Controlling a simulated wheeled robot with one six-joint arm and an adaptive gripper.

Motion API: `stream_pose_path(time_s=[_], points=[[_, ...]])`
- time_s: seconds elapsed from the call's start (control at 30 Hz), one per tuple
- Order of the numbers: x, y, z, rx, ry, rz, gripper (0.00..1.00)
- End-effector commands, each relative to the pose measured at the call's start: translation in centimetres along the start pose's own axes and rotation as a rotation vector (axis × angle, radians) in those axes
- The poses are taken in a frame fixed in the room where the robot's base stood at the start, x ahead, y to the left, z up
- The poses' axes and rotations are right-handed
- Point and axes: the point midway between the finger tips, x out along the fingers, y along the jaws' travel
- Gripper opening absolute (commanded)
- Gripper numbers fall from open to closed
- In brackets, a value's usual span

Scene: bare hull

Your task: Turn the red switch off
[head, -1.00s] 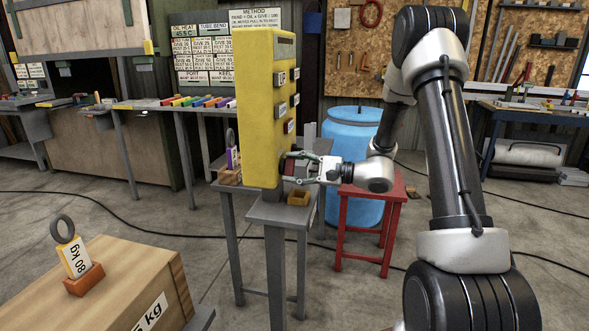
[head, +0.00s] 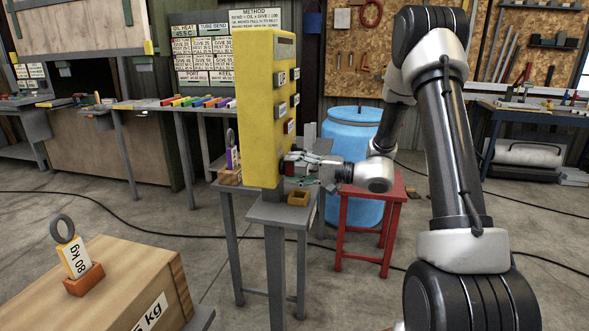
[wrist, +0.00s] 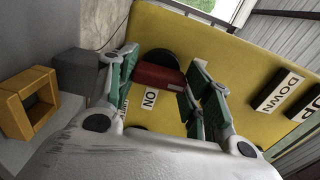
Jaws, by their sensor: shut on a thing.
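The red switch (wrist: 158,77) is a red bar handle on a dark round base, on the face of the yellow panel (head: 262,120). A white ON label (wrist: 150,98) is beside the handle in the wrist view. My gripper (wrist: 160,80) has its green-padded fingers on either side of the red handle and is shut on it. In the head view my gripper (head: 305,168) is at the panel's lower right side, where its fingers largely hide the switch. The yellow panel also fills much of the wrist view (wrist: 230,60).
DOWN (wrist: 277,90) and UP labelled buttons sit on the same panel face. A small yellow open box (head: 299,198) rests on the grey stand below the gripper. A red stool (head: 372,205) and blue barrel (head: 350,130) stand behind my arm.

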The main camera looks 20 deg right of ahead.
Motion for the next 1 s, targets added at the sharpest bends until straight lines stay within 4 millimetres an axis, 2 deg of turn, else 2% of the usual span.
stream_pose_path(time_s=[0.4,0.43,0.53,0.87,1.0], points=[[-0.1,0.1,0.1,-0.004,-0.001,0.003,0.26],[-0.1,0.1,0.1,-0.004,-0.002,0.003,0.55],[-0.1,0.1,0.1,-0.004,-0.001,0.003,0.71],[-0.1,0.1,0.0,-0.005,0.0,0.001,0.71],[-1.5,0.0,-0.1,-0.004,0.003,0.001,0.71]])
